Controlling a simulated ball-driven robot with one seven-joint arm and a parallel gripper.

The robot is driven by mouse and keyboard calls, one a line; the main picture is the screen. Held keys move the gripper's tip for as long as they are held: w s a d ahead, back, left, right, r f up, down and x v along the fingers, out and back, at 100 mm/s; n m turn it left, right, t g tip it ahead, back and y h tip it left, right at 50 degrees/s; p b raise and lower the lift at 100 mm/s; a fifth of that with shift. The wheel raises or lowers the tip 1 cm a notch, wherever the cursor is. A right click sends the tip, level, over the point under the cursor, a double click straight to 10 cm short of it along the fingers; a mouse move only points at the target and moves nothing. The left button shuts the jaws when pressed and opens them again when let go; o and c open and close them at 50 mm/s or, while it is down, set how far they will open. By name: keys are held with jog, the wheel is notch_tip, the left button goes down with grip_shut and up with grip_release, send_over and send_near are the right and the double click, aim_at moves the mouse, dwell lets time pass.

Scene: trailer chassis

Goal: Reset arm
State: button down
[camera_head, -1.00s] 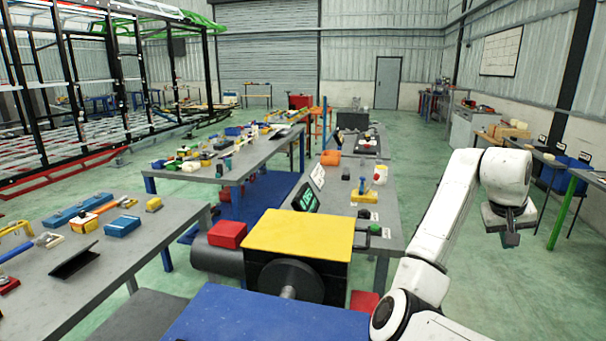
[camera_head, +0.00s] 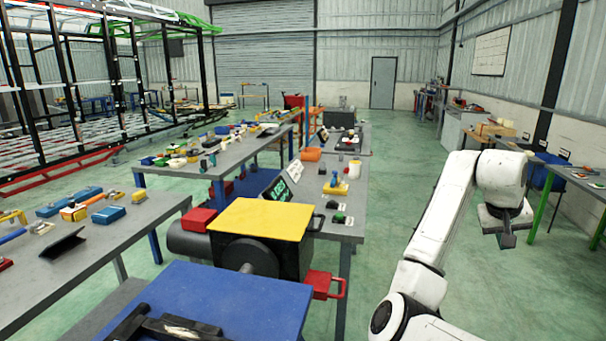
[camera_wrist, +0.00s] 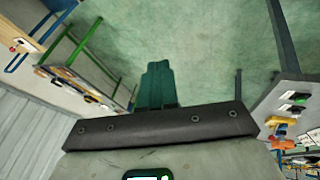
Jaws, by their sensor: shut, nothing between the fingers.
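My white arm rises at the right of the head view and bends over at the top, with my gripper (camera_head: 507,240) hanging down above the green floor. It is shut and empty, clear of the tables. In the wrist view the dark shut fingers of my gripper (camera_wrist: 158,85) point out over bare floor and touch nothing.
A blue-topped bench (camera_head: 215,295) and a machine with a yellow top (camera_head: 262,218) stand left of my arm. A red-handled box (camera_head: 325,284) is beside the machine. Tables with tools lie left and centre. A green-legged table (camera_head: 585,185) stands right. Floor around my gripper is free.

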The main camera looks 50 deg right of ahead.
jog(key=w+a+f+n+t, duration=0.3)
jog(key=w+a+f+n, duration=0.4)
jog(key=w+a+f, duration=1.05)
jog(key=s+a+f+n+y, duration=0.1)
jog(key=a+f, duration=0.3)
jog(key=a, duration=0.6)
jog(key=s+a+f+n+y, duration=0.2)
jog(key=s+a+f+n, duration=0.1)
jog(key=a, duration=0.7)
jog(key=s+a+f+n+y, duration=0.2)
jog(key=a+f, duration=0.4)
jog(key=a, duration=0.4)
jog(key=shift+s, duration=0.45)
